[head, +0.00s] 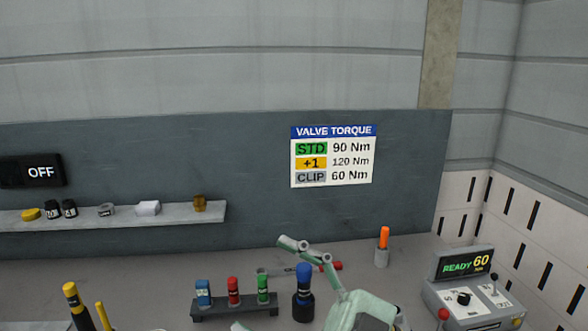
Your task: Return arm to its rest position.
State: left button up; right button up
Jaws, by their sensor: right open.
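My right gripper (262,284) is pale green and comes in from the bottom edge, right of the middle. Its jaws are open: one finger reaches up and left over the bench, and the other shows only as a tip at the bottom edge. A blue-topped dark tool (303,293) stands upright near the gripper, between its fingers in the picture; I see no grip on it. The rest of my right arm is mostly cut off by the bottom edge. My left gripper is not in view.
A dark rack (235,311) holds blue, red and green pieces. A red-ended tool (328,266) lies behind the gripper. An orange stick (384,239) stands in a grey holder. Yellow handles (72,293) stand left. A shelf (120,216) holds small parts.

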jog(key=w+d+m+t+h, duration=0.5)
jog(key=w+d+m+t, duration=0.15)
jog(key=m+t, duration=0.45)
jog(key=w+d+f+m+t+h, duration=0.35)
jog(key=d+f+m+h, duration=0.55)
jog(key=d+f+h, duration=0.4)
jog(key=s+d+f+g+h, duration=0.1)
jog(key=s+f+g, duration=0.2)
jog(key=f, duration=0.4)
jog(key=s+d+f+m+g+h, duration=0.1)
jog(key=s+d+f+g+h, duration=0.1)
jog(key=s+f+g, duration=0.2)
jog(key=s+d+f+g+h, duration=0.2)
jog(key=s+f+g, duration=0.2)
jog(key=f, duration=0.8)
jog(key=shift+s+m+g, duration=0.25)
jog(key=shift+s+m, duration=0.05)
jog(key=shift+s, duration=1)
jog(key=s+f+n+g, duration=0.1)
jog(key=s+f+g, duration=0.45)
jog(key=s, duration=0.75)
notch_tip(320, 180, down, 28)
jog(key=r+b, duration=0.1)
jog(key=s+d+f+g+b, duration=0.1)
jog(key=s+d+f+g, duration=0.1)
jog(key=s+f, duration=1.5)
jog(key=shift+s+d+f+n+y, duration=0.15)
jog(key=shift+s+f+n+y, duration=0.15)
jog(key=shift+s+f+n, duration=0.15)
